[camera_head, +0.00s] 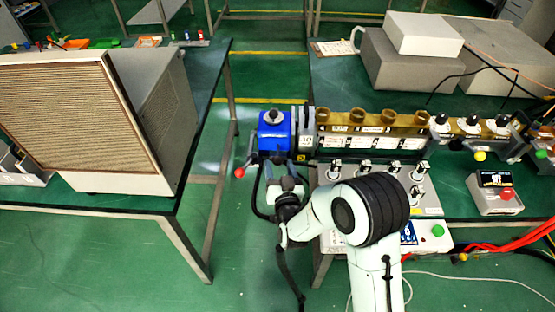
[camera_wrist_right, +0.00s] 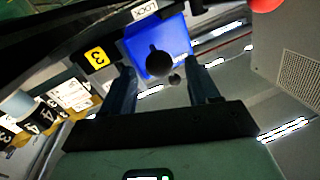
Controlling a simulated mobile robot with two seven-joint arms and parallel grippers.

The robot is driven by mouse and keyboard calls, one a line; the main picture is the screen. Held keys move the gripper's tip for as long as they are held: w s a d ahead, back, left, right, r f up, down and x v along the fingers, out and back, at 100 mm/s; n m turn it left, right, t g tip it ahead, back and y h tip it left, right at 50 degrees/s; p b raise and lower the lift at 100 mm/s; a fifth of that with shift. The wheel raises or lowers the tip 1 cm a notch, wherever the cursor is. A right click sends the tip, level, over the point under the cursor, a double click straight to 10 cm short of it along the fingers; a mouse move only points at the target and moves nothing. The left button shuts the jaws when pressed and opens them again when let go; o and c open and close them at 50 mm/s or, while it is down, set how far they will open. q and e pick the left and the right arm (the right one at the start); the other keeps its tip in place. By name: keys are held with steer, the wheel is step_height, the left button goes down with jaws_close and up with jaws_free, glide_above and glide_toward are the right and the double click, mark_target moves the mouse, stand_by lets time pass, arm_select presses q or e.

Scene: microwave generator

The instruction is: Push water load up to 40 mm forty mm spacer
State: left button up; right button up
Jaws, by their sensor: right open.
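The water load, a blue block (camera_head: 273,132) with a dark round knob on top, is at the left end of the brass-coloured waveguide row. Narrow grey spacer pieces (camera_head: 306,129) are at its right side; I cannot tell which is the 40 mm one or whether a small gap remains. My right gripper (camera_head: 274,169) is just in front of and below the blue block. In the right wrist view its two fingers (camera_wrist_right: 162,70) are apart, with the blue block (camera_wrist_right: 180,48) and a dark round knob between and beyond them. Contact is unclear. My left gripper is out of view.
A red-tipped handle (camera_head: 240,172) sticks out left of the water load. The waveguide row (camera_head: 370,122) runs right along the green bench (camera_head: 470,205). A panel with knobs (camera_head: 425,190) lies in front. A large grilled box (camera_head: 85,110) stands on the left table.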

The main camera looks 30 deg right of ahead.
mark_target(276, 137)
steer(key=shift+x, duration=1.85)
jaws_close()
steer(key=shift+s+d+f+b, duration=0.1)
steer(key=shift+s+d+b, duration=0.3)
steer(key=shift+d+b, duration=0.3)
jaws_free()
steer(key=shift+s, duration=0.1)
